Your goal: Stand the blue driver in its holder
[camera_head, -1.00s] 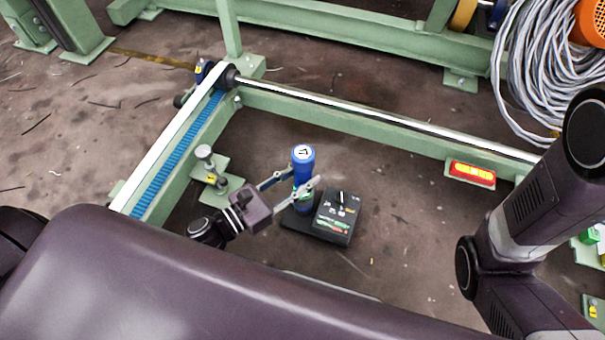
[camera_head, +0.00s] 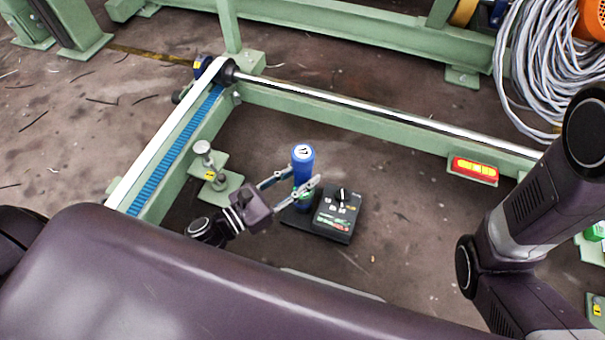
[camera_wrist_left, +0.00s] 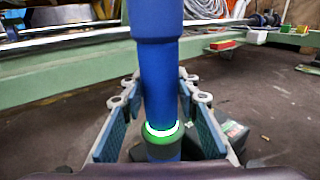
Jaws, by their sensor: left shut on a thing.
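The blue driver (camera_head: 303,165) stands upright, with a round white-marked top, and sits at the left end of the black holder (camera_head: 338,217). My left gripper (camera_head: 290,186) is shut on the driver, with one finger on each side of it. In the left wrist view the driver (camera_wrist_left: 160,85) is vertical between the fingers (camera_wrist_left: 160,120), with a green ring lit near its lower end. The driver's foot is partly hidden, so I cannot tell whether it is fully seated in the holder. My right gripper is out of view.
A green frame with a steel rod (camera_head: 385,116) runs behind the holder, and a blue toothed belt (camera_head: 175,150) runs along the left. A red and yellow light (camera_head: 474,170) is on the frame at right. Bare floor (camera_head: 405,225) lies right of the holder.

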